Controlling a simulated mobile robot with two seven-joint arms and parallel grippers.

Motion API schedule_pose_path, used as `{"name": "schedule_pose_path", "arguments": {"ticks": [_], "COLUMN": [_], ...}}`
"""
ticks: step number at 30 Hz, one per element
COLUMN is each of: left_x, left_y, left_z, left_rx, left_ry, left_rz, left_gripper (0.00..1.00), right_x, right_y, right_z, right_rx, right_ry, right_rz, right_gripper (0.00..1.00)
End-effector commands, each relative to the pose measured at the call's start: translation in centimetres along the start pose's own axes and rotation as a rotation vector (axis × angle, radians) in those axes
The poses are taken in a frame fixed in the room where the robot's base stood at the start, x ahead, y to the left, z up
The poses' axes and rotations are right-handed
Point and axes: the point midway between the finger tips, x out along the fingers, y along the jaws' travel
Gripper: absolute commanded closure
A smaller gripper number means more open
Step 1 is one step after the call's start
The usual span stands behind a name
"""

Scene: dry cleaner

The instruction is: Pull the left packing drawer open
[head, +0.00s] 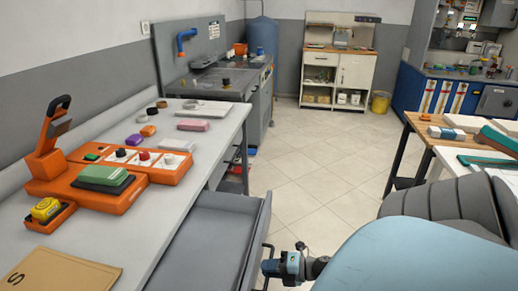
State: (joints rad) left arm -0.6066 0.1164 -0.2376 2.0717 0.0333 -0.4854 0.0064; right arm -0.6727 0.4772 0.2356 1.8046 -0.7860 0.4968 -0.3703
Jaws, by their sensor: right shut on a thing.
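A grey drawer (213,232) stands pulled out from under the grey-topped table on the left. Its inside is visible and looks empty. Its dark bar handle (267,250) is on the front, facing right. My right gripper (269,267), with a blue body, is at this handle and shut on it. My arm comes in from the lower right. The lower part of the drawer front is cut off by the picture edge. My left gripper is not in view.
A workbench (420,122) stands at the right. Tiled floor (325,190) between them is clear.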

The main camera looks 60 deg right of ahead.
Motion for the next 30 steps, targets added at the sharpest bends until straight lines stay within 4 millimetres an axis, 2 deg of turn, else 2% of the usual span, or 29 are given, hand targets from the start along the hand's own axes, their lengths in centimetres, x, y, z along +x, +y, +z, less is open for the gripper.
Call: {"name": "schedule_pose_path", "arguments": {"ticks": [10, 11, 12, 14, 23, 26, 30], "left_x": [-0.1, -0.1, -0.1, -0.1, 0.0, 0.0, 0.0], "left_y": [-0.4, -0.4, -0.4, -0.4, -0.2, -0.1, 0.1], "left_z": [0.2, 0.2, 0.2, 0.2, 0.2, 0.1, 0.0], "left_rx": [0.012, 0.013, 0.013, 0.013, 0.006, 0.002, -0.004], "left_ry": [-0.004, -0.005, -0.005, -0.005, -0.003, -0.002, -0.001], "left_rz": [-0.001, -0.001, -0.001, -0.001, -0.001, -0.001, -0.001], "left_gripper": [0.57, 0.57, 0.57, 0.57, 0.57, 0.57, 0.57], "right_x": [-0.1, -0.1, -0.1, -0.1, -0.2, -1.1, -3.6], "right_y": [0.0, 0.0, 0.0, 0.0, 0.0, 0.0, -0.1], "right_z": [0.0, 0.0, 0.0, 0.0, 0.0, 0.0, -0.1], "right_rx": [0.0, 0.0, 0.0, 0.0, 0.0, 0.001, 0.002], "right_ry": [0.001, 0.001, 0.001, 0.001, 0.0, 0.001, 0.0], "right_rz": [0.001, 0.001, 0.001, 0.001, 0.0, 0.0, -0.003], "right_gripper": [1.0, 0.83, 0.74, 0.64, 0.64, 0.64, 0.64]}}
